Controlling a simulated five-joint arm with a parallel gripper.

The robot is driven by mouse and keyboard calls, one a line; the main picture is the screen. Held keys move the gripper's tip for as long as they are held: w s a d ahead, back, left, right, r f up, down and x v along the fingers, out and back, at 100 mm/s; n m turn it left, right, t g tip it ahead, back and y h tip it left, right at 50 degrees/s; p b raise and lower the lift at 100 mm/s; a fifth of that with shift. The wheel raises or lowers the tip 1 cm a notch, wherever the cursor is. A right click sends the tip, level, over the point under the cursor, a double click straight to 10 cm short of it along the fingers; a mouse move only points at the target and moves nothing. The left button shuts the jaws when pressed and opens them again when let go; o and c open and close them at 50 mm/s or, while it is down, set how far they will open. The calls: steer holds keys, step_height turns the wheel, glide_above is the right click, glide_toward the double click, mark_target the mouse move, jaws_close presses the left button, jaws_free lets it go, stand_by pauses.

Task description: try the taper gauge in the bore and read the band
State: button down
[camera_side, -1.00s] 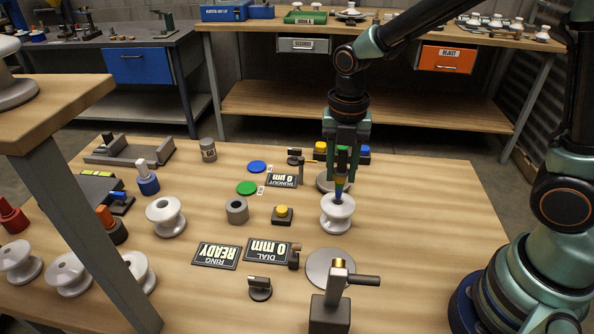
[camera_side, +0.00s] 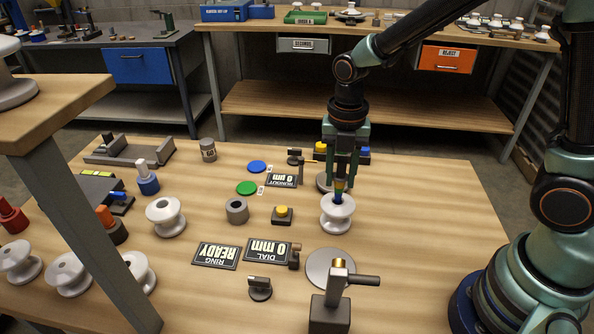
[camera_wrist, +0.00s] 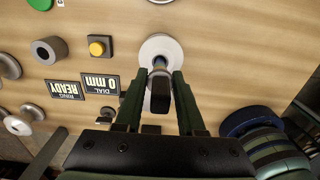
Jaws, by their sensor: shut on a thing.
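A white spool-shaped insulator (camera_side: 337,218) stands upright on the table; it also shows in the wrist view (camera_wrist: 175,45). My gripper (camera_side: 341,180) is just above it, pointing down and shut on the taper gauge (camera_side: 338,197). The gauge is upright, with its blue lower part at the insulator's top opening and an orange band just above. Its tip is hidden, in the bore as it appears. In the wrist view my gripper (camera_wrist: 161,78) has a finger on each side of the gauge's dark handle (camera_wrist: 160,95). I cannot tell which band sits at the rim.
Another white insulator (camera_side: 166,217), a grey ring (camera_side: 237,210) and a yellow button (camera_side: 282,214) stand to the left. The panels read RING READY (camera_side: 216,255), DIAL 0 mm (camera_side: 268,251) and 0 µm (camera_side: 283,179). A round grey plate (camera_side: 328,266) lies in front.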

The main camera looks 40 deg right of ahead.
mark_target(343, 159)
steer(key=shift+f, duration=1.8)
stand_by(0.9)
steer(key=shift+r, duration=0.1)
stand_by(1.4)
steer(key=shift+r, duration=4.2)
